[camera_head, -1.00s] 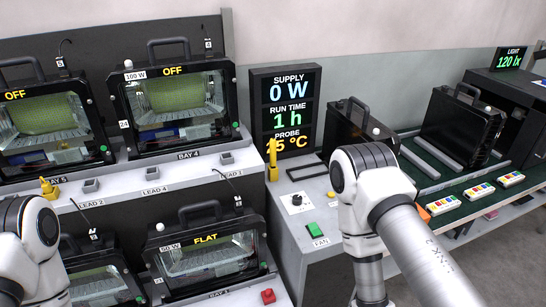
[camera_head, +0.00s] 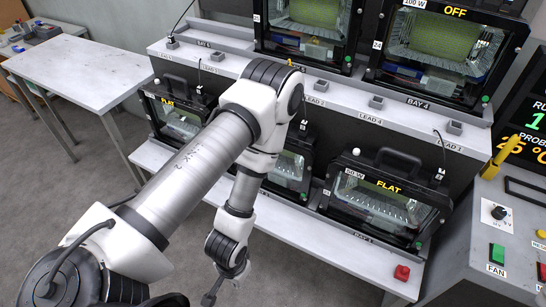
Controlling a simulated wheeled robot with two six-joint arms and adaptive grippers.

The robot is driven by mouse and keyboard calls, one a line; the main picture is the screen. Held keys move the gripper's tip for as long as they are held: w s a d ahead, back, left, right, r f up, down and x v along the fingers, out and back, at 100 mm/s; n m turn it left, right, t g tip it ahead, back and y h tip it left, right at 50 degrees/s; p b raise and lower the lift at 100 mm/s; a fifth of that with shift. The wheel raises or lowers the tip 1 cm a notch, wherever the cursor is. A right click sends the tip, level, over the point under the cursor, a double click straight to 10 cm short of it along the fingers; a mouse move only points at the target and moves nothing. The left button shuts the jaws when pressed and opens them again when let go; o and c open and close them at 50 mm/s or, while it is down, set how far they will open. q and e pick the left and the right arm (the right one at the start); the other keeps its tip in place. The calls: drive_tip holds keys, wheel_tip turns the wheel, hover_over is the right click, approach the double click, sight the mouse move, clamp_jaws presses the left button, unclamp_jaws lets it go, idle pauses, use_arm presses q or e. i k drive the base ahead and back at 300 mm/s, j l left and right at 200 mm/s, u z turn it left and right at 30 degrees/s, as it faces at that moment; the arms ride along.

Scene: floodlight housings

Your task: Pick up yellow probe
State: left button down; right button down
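The yellow probe (camera_head: 503,152) stands upright but slightly tilted at the right edge, on the grey console beside the readout panel. My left arm crosses the middle of the view from the lower left. Its wrist hangs in front of the lower shelf, and a thin dark part of my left gripper (camera_head: 212,296) shows at the bottom edge. Its fingers cannot be made out. It is far to the left of the probe, not touching it. My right gripper is not in view.
The console holds a knob (camera_head: 497,212) and a green fan button (camera_head: 497,253). A bare table (camera_head: 80,70) stands at left, with open floor before it.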

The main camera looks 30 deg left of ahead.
sight(514, 139)
drive_tip(key=i+l+u, duration=0.1)
drive_tip(key=l+u, duration=0.25)
drive_tip(key=l, duration=0.25)
drive_tip(key=l+u, duration=0.35)
drive_tip(key=l, duration=0.2)
